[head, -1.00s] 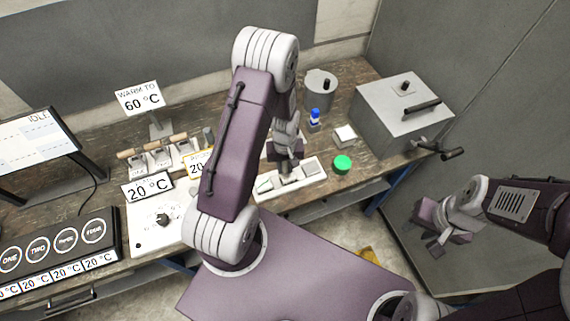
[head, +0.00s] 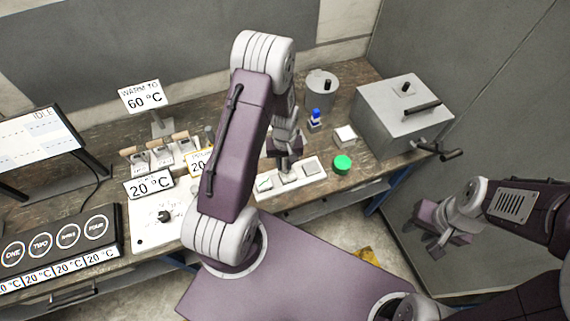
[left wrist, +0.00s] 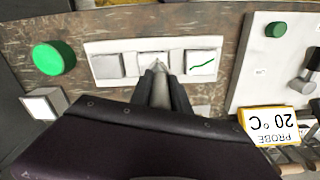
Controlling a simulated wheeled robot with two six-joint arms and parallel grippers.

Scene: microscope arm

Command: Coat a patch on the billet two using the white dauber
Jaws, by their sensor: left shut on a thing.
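My left gripper (head: 286,150) is over the white tray (head: 262,192) and shut on a slim pale dauber (left wrist: 161,92). The dauber's tip points down at the middle grey billet (left wrist: 153,57); I cannot tell whether it touches. In the left wrist view the tray holds three square billets in a row. The right one there (left wrist: 203,64) carries a green stroke, and the left one (left wrist: 107,66) looks bare. The fingers partly hide the middle billet. No billet numbers are readable. My right gripper (head: 440,230) hangs away from the bench at the right; its jaw opening is unclear.
A green round lid (head: 342,165), a small white-topped block (head: 345,136) and a blue-capped bottle (head: 314,118) stand right of the tray. Behind are a grey pot (head: 321,88) and a large metal box (head: 403,115). A white panel (head: 155,222) with a knob lies left.

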